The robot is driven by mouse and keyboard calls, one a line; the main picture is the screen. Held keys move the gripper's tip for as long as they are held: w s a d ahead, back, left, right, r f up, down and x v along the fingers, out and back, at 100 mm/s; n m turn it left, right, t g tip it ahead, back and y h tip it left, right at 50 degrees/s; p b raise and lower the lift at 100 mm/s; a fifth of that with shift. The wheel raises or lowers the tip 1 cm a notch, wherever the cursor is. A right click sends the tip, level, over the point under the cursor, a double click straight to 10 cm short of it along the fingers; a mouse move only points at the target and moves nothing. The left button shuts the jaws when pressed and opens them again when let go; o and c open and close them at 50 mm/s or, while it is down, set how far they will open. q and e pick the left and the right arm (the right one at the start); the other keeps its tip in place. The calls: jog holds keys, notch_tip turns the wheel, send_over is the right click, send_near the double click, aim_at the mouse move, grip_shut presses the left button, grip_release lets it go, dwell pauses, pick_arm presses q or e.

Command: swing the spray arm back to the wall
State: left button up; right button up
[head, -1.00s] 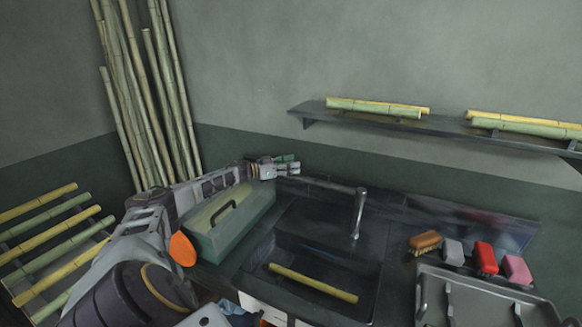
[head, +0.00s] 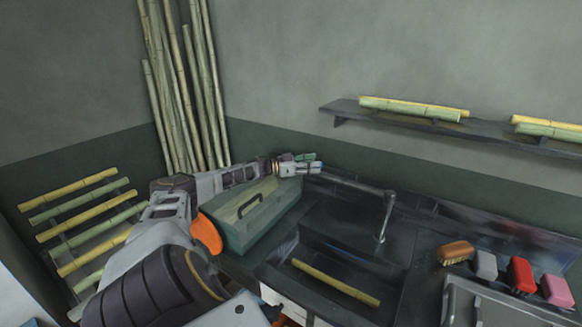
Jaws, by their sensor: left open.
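The spray arm (head: 358,184) is a dark, thin bar above the sink along the back wall. Its right end turns down into a grey nozzle piece (head: 385,219) over the sink's back edge. My left gripper (head: 317,167) is open at the bar's left end, beyond the green toolbox. Its fingers overlap the bar's left end in the head view, and I cannot tell whether they touch it. The fingers hide that end. My right gripper is out of view.
A green toolbox (head: 252,229) stands under my left forearm. A yellow cane piece (head: 335,283) lies in the dark sink (head: 392,283). Brushes and sponges, including a red one (head: 522,275), stand at right. A shelf (head: 485,132) holds cane.

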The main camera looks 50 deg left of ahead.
pick_arm(q)
jog(key=v, duration=0.8)
jog(key=shift+s+a, duration=0.2)
jog(key=shift+s, duration=0.1)
dwell(0.6)
dwell(0.6)
jog(key=shift+s, duration=0.1)
